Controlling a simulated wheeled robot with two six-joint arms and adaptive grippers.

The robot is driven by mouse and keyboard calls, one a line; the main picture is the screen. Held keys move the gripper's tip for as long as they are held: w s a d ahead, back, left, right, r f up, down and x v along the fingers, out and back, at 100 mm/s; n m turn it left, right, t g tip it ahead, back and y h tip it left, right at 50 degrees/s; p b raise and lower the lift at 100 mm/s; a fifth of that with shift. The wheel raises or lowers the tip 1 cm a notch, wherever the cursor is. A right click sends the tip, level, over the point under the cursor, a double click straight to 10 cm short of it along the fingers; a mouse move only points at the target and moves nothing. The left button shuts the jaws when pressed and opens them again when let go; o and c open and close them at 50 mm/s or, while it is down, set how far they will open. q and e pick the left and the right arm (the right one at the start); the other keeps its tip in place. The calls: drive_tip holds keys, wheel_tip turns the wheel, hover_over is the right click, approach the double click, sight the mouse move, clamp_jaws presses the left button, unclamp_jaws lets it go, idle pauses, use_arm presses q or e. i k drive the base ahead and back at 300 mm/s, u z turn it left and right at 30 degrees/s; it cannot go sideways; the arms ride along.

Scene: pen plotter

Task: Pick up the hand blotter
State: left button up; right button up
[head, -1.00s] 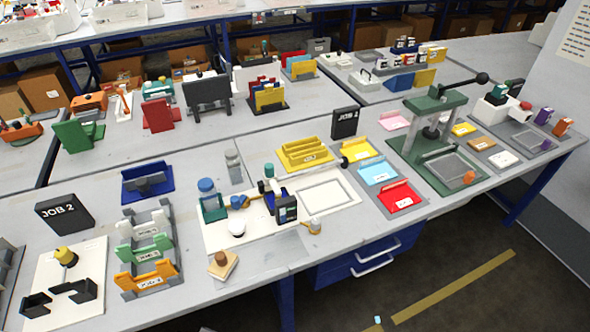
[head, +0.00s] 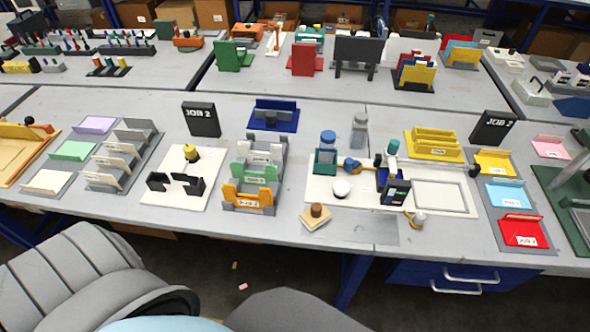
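What looks like the hand blotter (head: 316,216), a small pale block with a brown round knob, sits near the front edge of the table. It stands left of a flat grey plate (head: 357,228) and just in front of the white plotter board (head: 320,199). It is upright and nothing covers it. Neither of my grippers shows in the head view.
A rack with orange, green and white holders (head: 247,200) stands left of the blotter. A small knobbed tool (head: 415,220) is to the right. The table edge runs close in front.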

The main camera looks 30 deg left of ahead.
sight(318, 215)
drive_tip(key=u, duration=3.7)
drive_tip(key=k, duration=1.4)
drive_tip(key=z, duration=0.45)
